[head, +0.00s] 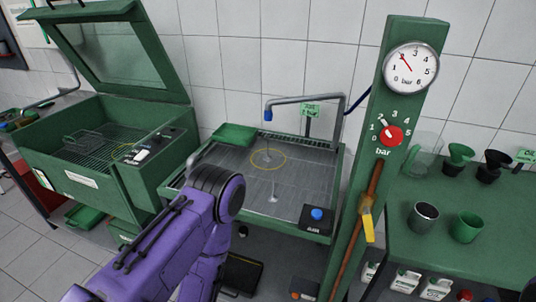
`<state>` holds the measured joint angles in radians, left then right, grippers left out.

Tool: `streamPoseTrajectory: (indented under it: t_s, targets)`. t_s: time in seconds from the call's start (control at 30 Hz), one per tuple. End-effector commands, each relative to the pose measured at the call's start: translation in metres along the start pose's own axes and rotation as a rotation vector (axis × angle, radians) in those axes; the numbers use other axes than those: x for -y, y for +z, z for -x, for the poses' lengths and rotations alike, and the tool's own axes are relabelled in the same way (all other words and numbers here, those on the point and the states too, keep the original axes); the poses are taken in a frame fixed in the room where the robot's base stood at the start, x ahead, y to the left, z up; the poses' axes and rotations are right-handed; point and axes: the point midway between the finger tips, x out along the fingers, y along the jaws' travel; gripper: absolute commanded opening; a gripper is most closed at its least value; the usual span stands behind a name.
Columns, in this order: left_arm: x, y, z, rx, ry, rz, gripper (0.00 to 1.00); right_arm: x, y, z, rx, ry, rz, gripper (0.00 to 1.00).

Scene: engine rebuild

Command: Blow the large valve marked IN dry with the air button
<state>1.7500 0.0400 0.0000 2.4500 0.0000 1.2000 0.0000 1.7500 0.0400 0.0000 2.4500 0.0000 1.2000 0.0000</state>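A second similar part (273,196) stands nearer the tray's front. Any IN marking is too small to read. The blue air button (317,214) sits on a dark box at the tray's front right corner, with nothing touching it. My purple left arm rises in front of the tray's left side and hides part of it. Neither gripper is in view.
A green washer with its lid open (105,150) stands at left. A green post with a gauge (411,68), a red pressure knob (391,135) and a yellow lever (367,222) stands right of the tray. A green bench (445,195) holds cups and funnels.

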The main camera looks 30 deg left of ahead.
Motion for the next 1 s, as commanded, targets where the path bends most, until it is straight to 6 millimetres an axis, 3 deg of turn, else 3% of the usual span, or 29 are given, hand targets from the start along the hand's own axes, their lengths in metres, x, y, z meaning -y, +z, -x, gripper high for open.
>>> streamPoseTrajectory:
  t_s: [0.03, 0.13, 1.0]
  targets:
    - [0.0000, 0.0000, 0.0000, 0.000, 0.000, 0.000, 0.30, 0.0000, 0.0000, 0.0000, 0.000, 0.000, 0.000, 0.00]
    - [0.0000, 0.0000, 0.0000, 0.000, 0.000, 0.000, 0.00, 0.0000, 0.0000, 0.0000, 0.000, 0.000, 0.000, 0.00]
    - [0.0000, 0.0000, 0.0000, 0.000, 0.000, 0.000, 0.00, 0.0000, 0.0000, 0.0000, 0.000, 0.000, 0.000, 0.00]
